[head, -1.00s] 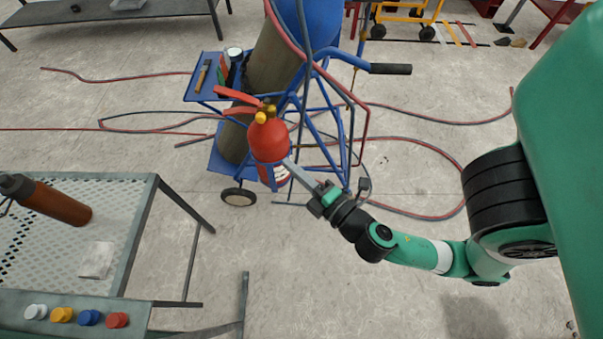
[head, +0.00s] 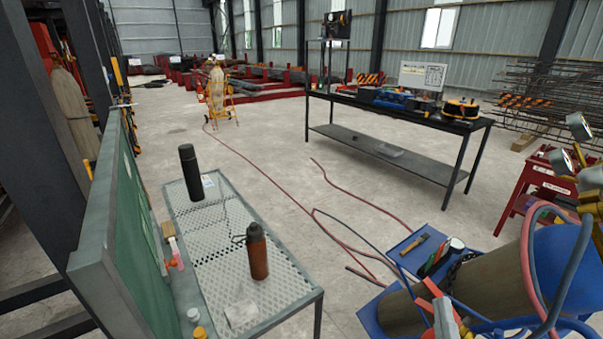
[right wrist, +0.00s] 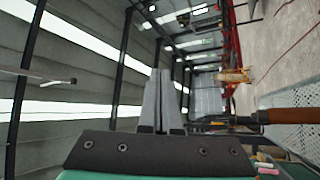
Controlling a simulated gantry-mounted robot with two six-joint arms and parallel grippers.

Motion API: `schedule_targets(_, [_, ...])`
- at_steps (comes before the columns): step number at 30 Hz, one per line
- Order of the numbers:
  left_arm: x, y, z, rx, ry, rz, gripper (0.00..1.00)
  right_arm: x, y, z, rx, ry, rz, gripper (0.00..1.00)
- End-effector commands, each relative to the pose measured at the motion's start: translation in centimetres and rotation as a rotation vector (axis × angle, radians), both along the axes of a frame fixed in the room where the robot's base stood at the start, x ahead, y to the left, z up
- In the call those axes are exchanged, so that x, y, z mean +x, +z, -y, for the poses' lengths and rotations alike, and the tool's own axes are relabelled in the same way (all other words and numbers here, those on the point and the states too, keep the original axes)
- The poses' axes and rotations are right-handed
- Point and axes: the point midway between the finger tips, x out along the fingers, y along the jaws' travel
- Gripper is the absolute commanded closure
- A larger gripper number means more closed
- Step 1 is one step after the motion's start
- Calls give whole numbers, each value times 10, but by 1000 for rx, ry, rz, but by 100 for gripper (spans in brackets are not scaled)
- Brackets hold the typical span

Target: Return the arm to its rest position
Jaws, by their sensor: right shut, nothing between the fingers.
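The rest of the right arm is out of the head view. My left gripper is in neither view.
A perforated table (head: 215,225) holds a brown bottle (head: 257,252) and a black bottle (head: 191,172). The blue cart (head: 415,250) carries a cylinder (head: 480,285). A dark workbench (head: 400,110) stands behind. Red and dark hoses (head: 300,210) cross the otherwise open floor.

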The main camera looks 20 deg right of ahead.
Motion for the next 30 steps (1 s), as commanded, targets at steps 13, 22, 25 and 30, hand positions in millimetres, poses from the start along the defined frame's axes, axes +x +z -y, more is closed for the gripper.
schedule_targets(13, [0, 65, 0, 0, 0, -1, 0, 30, 333, -68, 491, 714, 731, 100])
schedule_targets(22, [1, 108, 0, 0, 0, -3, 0, 28, 416, -135, 865, 1251, 714, 100])
schedule_targets(25, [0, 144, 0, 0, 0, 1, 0, 28, 451, -135, 863, 1248, 714, 100])
schedule_targets(30, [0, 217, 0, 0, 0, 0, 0, 28, 524, -134, 862, 1246, 714, 100])
